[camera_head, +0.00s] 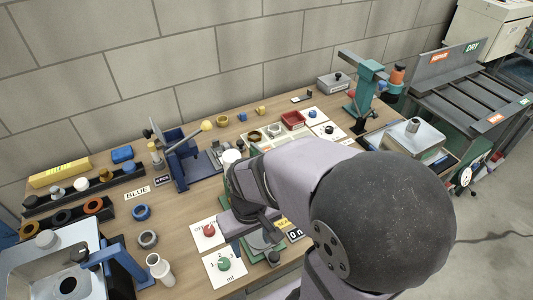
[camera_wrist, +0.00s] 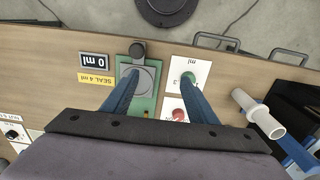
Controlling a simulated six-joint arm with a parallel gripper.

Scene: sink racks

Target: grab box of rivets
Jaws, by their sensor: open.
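No box is clearly labelled as rivets. A small open red box (camera_head: 293,121) stands on a pale mat toward the back of the bench in the head view, but I cannot make out what it holds. It does not show in the wrist view. My gripper (camera_wrist: 160,73) is open, with its two blue fingers apart and nothing held between them. It is over the front part of the bench, well in front of the red box. In the head view my arm hides part of the bench, and the fingertips are not clear there.
Below my fingers are a green plate with a grey disc (camera_wrist: 146,80) and a white card with a knob (camera_wrist: 187,78). A white fitting (camera_wrist: 265,118) stands beside them. A blue press (camera_head: 182,158) and a green press (camera_head: 363,90) rise from the bench. A yellow box (camera_head: 60,173) lies far left.

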